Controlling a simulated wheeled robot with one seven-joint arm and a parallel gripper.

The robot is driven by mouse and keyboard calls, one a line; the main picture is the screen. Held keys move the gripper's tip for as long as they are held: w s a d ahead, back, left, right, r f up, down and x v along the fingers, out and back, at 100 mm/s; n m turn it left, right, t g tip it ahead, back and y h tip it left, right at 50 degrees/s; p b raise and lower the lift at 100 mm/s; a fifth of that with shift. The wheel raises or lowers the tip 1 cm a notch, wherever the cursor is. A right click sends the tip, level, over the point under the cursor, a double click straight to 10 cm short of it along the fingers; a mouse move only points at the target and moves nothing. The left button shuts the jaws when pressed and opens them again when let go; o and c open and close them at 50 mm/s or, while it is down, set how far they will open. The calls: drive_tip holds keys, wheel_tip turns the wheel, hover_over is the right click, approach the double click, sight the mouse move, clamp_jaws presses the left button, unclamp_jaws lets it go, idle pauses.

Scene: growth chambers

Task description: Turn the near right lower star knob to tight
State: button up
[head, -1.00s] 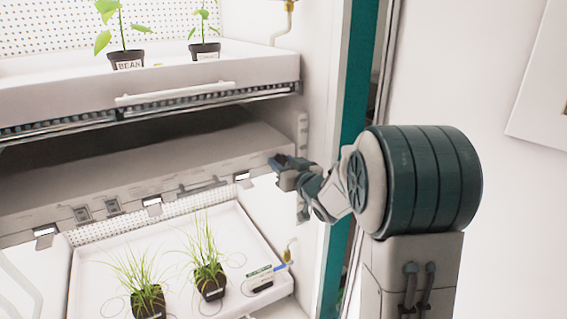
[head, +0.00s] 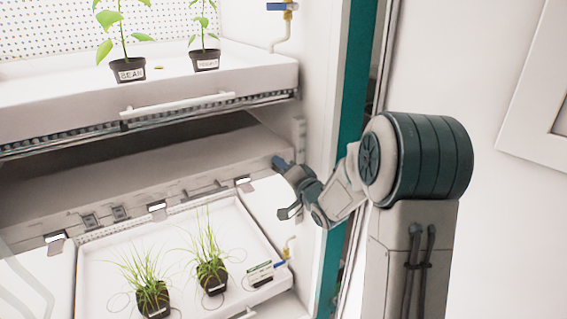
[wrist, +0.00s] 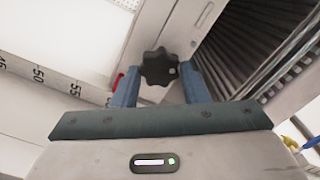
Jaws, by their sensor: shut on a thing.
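The black star knob (wrist: 158,67) sits in the wrist view between the two blue fingers of my gripper (wrist: 161,82). A small pale mark shows on one of its lobes. My gripper is shut on the knob from both sides. In the head view my gripper (head: 281,163) reaches to the right end of the grey lamp panel (head: 170,170) between the two shelves. The knob is hidden there behind the fingers. I cannot read how tight the knob is.
The upper tray (head: 200,82) holds potted bean plants. The lower tray (head: 262,232) holds two grassy pots and a small labelled box. The chamber's right wall (head: 318,130) is close to my arm. A ruler strip (wrist: 40,78) and a red piece (wrist: 117,82) show in the wrist view.

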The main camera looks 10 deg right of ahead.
drive_tip(key=shift+f+m+p, duration=0.1)
drive_tip(key=shift+m+p, duration=1.8)
drive_tip(key=shift+m, duration=1.3)
drive_tip(key=o, duration=1)
drive_tip(key=shift+c, duration=0.2)
drive_tip(key=v, duration=1.4)
